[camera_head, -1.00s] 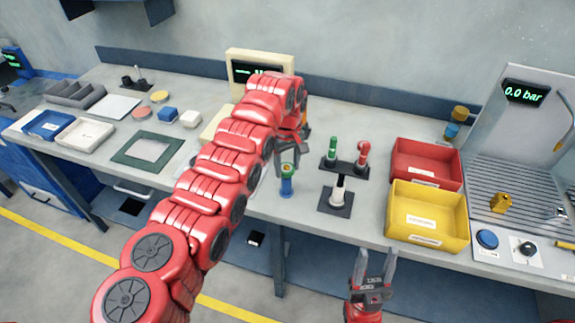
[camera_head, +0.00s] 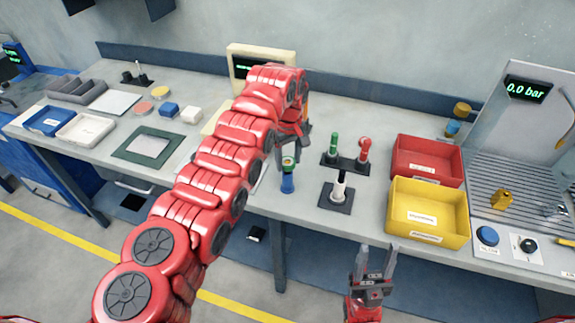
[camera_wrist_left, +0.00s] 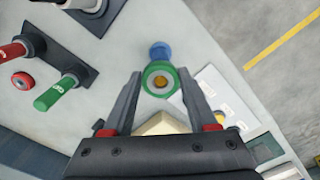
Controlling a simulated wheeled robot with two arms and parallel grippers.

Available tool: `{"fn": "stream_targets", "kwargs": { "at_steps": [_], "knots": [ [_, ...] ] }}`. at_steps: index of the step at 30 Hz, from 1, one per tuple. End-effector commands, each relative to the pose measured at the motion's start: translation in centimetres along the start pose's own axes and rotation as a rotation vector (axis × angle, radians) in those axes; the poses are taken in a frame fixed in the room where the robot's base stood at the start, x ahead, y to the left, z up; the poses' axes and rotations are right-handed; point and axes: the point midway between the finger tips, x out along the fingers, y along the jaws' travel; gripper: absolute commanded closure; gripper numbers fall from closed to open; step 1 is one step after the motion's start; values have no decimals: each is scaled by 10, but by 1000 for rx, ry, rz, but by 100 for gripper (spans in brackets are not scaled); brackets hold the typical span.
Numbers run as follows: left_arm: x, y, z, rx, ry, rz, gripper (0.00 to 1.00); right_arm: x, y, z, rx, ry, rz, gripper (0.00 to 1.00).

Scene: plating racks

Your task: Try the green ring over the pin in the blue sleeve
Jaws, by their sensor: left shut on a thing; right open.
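The blue sleeve (camera_head: 288,184) stands upright on the bench near its front edge. The green ring (camera_wrist_left: 147,79) lies between the fingertips of my left gripper (camera_wrist_left: 160,82), which is shut on it. A gold pin end (camera_wrist_left: 160,82) shows inside the ring's hole, roughly centred. The ring is at the sleeve's top end; I cannot tell how far down the pin it sits. The blue sleeve also shows just beyond the ring in the left wrist view (camera_wrist_left: 160,50). My right gripper (camera_head: 376,256) is open and empty, in front of the bench edge.
A dark stand (camera_head: 345,162) with green and red plugs is right of the sleeve. A dark plate (camera_head: 334,201) with an upright white post is in front of it. Red (camera_head: 428,147) and yellow (camera_head: 430,228) bins stand further right. My left arm covers the bench left of the sleeve.

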Motion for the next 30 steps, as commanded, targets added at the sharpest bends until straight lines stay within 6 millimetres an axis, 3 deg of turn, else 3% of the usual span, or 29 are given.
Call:
{"fn": "stream_targets", "kwargs": {
  "at_steps": [30],
  "knots": [
    [-46, 0, 0, 0, 1, 1, 86, 3, 0, 0, 0, 0, 0, 50]
  ]
}}
